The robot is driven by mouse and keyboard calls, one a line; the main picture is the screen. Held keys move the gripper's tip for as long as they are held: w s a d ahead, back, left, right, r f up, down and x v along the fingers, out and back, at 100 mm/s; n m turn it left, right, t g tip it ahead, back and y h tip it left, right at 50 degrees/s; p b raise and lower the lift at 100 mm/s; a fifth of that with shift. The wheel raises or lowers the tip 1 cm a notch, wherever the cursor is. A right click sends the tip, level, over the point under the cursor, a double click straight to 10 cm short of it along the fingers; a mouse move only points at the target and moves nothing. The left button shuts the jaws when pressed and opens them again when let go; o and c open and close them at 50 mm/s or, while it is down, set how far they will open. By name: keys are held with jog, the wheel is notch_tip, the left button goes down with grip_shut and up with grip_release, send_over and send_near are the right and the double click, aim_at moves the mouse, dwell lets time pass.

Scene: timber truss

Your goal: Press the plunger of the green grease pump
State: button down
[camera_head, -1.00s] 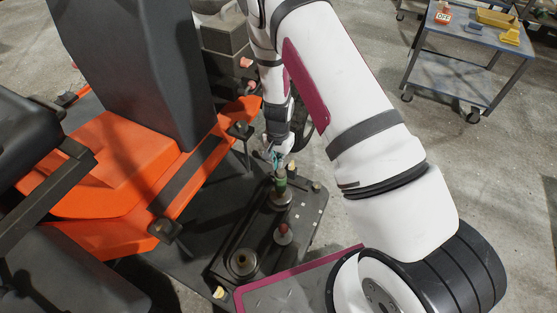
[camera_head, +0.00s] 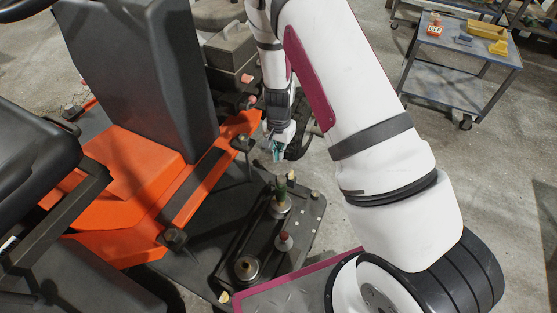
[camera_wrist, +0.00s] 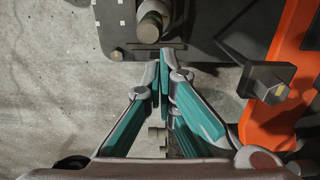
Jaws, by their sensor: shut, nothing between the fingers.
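The green grease pump (camera_head: 281,191) stands upright on the dark plate, its green upper part above a metal base. In the wrist view a round-topped post (camera_wrist: 151,27), apparently this pump, stands at the top, beyond my fingertips. My gripper (camera_head: 277,158) is above and behind the pump in the head view, with a visible gap between them. In the wrist view the teal fingers of my gripper (camera_wrist: 165,55) meet at the tips, shut and empty. How far the plunger is pressed cannot be told.
A red-topped fitting (camera_head: 284,240) and a brass-topped one (camera_head: 246,268) stand on the same dark plate (camera_head: 308,217). An orange machine body (camera_head: 130,160) with a black seat is at left. A tool cart (camera_head: 455,60) stands at the back right.

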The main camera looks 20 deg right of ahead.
jog(key=shift+r+p, duration=0.4)
jog(key=shift+r, duration=1.2)
jog(key=s+a+r+n+y, duration=0.1)
jog(key=s+r, duration=0.3)
jog(key=r, duration=0.5)
jog(key=s+a+r+n+y, duration=0.15)
jog(key=s+r, duration=0.25)
jog(key=r, duration=0.5)
jog(key=s+a+r+n, duration=0.2)
jog(key=s+r, duration=0.2)
jog(key=r, duration=0.4)
jog(key=s+d+r+n+h, duration=0.15)
jog(key=s+r, duration=0.35)
jog(key=s, duration=0.8)
jog(key=s+d+r+n+h, duration=0.1)
jog(key=s+d+r+n, duration=0.25)
jog(key=s, duration=0.85)
notch_tip(320, 180, up, 27)
jog(key=t+p, duration=0.4)
jog(key=p, duration=2)
jog(key=shift+a+r+p, duration=0.15)
jog(key=shift+a+p, duration=0.1)
jog(key=shift+p, duration=0.15)
jog(key=shift+w+d+m, duration=0.1)
jog(key=shift+w+m, duration=0.05)
jog(key=shift+m, duration=0.1)
